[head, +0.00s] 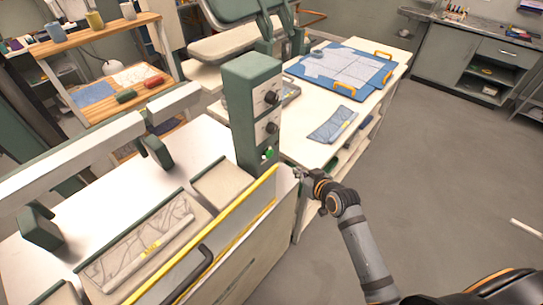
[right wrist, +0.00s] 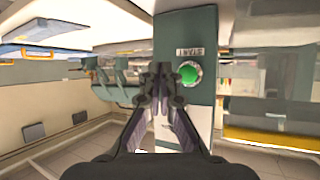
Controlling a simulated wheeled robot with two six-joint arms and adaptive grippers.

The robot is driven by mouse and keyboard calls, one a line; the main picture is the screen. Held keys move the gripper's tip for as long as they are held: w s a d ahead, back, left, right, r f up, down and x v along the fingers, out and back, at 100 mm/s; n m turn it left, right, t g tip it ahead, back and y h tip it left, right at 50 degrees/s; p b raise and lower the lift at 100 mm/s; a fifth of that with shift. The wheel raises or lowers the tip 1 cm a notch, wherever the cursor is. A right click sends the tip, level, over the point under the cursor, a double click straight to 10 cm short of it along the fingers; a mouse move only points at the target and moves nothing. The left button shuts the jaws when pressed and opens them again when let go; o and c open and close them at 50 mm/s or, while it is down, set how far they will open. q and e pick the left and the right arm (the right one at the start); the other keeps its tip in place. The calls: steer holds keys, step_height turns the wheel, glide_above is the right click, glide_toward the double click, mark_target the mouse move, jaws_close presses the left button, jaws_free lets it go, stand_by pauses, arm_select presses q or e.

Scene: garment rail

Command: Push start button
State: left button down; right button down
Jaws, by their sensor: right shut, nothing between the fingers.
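The green start button (head: 268,153) sits low on the front of a green control box (head: 246,110), under two black dials. In the right wrist view the button (right wrist: 189,74) is round, with a pale ring and a START label (right wrist: 189,52) above it. My right gripper (head: 298,172) is shut and empty, to the right of the box and slightly lower than the button in the head view. In the wrist view its closed fingertips (right wrist: 160,76) point at the panel just left of the button. I cannot tell the remaining gap. My left gripper is not in view.
A yellow-edged panel with a black handle (head: 198,268) stands in front of the box, left of my right arm. A white table (head: 292,142) behind holds a blue board (head: 335,66) and a blue-grey packet (head: 332,124). Open grey floor (head: 440,160) lies to the right.

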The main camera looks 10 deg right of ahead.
mark_target(269, 154)
steer(key=w+a+b, duration=0.1)
steer(key=w+a, duration=0.4)
steer(key=w, duration=0.1)
steer(key=shift+w, duration=0.1)
steer(key=shift+w, duration=0.1)
stand_by(1.4)
steer(key=shift+w+a, duration=0.1)
steer(key=shift+w, duration=0.1)
